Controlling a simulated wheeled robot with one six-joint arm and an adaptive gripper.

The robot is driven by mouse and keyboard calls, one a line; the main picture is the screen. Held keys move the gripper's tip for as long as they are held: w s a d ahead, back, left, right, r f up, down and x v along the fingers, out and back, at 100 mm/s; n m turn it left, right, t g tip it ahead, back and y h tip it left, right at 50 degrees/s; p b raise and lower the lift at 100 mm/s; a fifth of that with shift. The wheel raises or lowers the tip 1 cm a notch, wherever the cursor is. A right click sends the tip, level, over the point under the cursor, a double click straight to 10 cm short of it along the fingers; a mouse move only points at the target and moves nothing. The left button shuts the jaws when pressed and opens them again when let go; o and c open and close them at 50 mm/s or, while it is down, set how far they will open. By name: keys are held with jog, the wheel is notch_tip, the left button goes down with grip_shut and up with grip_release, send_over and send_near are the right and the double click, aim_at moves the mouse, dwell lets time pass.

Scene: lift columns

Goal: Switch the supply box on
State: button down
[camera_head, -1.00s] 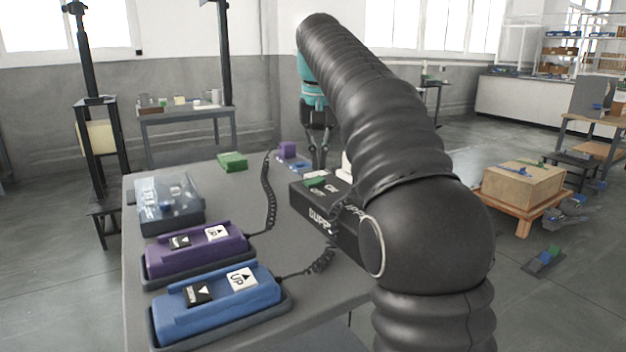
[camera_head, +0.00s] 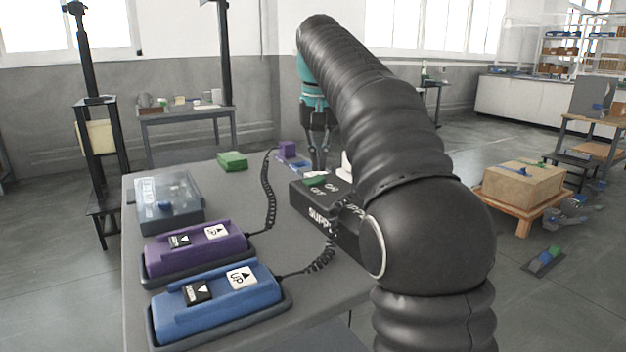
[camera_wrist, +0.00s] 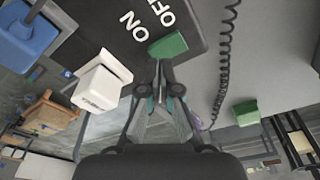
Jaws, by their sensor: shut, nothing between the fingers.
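The supply box (camera_head: 325,218) is a dark box on the grey table, partly hidden behind my arm in the head view. On its top are the words ON and OFF and a green switch piece (camera_head: 315,181). The green piece (camera_wrist: 168,45) shows close up in the wrist view, nearer OFF than ON; I cannot tell its tilt. My gripper (camera_head: 319,168) is shut and empty, above the table just behind the box in the head view. In the wrist view my fingertips (camera_wrist: 158,68) point at the green piece, very near its edge; contact is unclear.
A purple pendant (camera_head: 196,250) and a blue pendant (camera_head: 217,301), each with UP and DOWN keys and a coiled cord, lie left of the box. A clear-lidded case (camera_head: 168,205), a green block (camera_head: 232,161) and a purple block (camera_head: 287,149) are on the table. A white block (camera_wrist: 98,88) stands beside the box.

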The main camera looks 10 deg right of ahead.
aim_at(319, 177)
jog(key=shift+f+b, duration=0.6)
jog(key=shift+f, duration=0.35)
dwell(0.5)
jog(key=shift+r, duration=0.1)
notch_tip(319, 177, up, 2)
jog(key=p, duration=0.3)
jog(key=shift+r, duration=2.45)
